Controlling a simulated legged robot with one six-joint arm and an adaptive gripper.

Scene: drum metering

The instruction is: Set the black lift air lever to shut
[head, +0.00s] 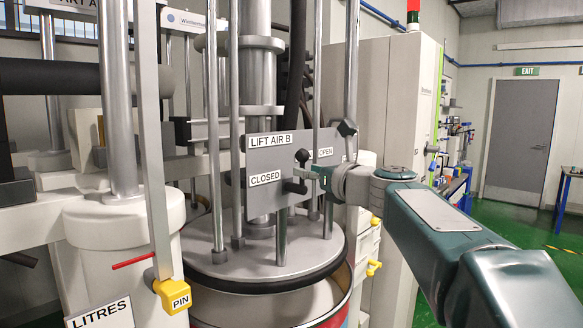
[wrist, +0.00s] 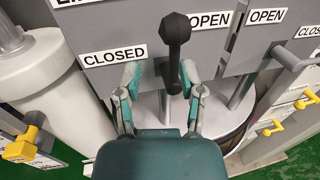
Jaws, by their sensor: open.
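The black lift air lever (wrist: 177,40) stands in front of the grey plate, between the CLOSED label (wrist: 112,55) on its left and the OPEN label (wrist: 209,20) on its right. In the head view, black lever parts (head: 302,157) show on the grey LIFT AIR B plate (head: 277,146), partly hidden by my gripper. My gripper (head: 312,179) is open at the plate's lower right. In the wrist view its fingertips (wrist: 160,76) stand on either side of the lever's lower part. I cannot tell whether either finger touches it.
A second plate with OPEN and CLOSED labels and a lever (wrist: 290,58) is at the right in the wrist view. Vertical metal rods (head: 232,120) stand close around the plate above the round drum lid (head: 262,262).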

